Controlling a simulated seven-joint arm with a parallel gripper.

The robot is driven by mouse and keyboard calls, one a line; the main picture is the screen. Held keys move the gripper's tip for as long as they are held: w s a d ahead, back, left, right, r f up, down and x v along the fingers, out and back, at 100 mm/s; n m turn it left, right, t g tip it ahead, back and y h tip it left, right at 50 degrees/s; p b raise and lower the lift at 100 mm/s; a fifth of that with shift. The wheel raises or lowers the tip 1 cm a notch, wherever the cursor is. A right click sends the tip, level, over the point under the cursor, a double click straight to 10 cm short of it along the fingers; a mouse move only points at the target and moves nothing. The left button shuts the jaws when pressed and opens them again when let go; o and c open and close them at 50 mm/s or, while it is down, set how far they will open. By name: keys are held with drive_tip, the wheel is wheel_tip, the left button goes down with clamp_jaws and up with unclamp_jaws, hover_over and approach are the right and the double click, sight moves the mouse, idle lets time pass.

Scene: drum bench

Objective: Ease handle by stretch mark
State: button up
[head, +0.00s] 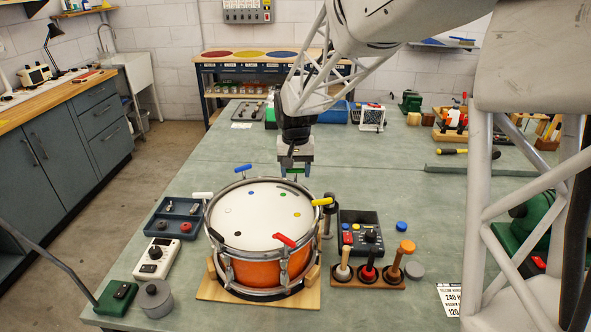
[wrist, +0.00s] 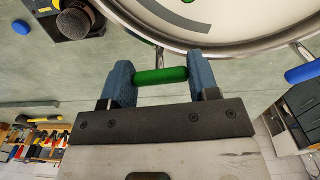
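The drum (head: 262,271) has an orange shell, a metal hoop and a white head (head: 255,222) with coloured dots. Coloured T-handles stand around its rim. The green handle (wrist: 160,75) is at the far side, just outside the hoop (wrist: 165,42). My gripper (wrist: 162,78) has its two blue fingers at the handle's two ends, and they appear to touch both. In the head view my gripper (head: 295,172) is upright at the drum's far edge, and little of the green handle shows. The wrist view shows a grey curved band (wrist: 183,18) beside a green dot (wrist: 150,6) on the head.
The blue handle (head: 243,169) is left of my gripper, and the yellow handle (head: 322,201) is to its right. The red handle (head: 284,240) is in front. A button box (head: 360,232) and peg stand (head: 367,278) sit right of the drum.

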drive_tip(key=shift+c, duration=1.3)
drive_tip(key=shift+n, duration=0.3)
drive_tip(key=n, duration=0.4)
drive_tip(key=shift+n, duration=2.1)
drive_tip(key=o, duration=0.9)
drive_tip(key=shift+r, duration=0.1)
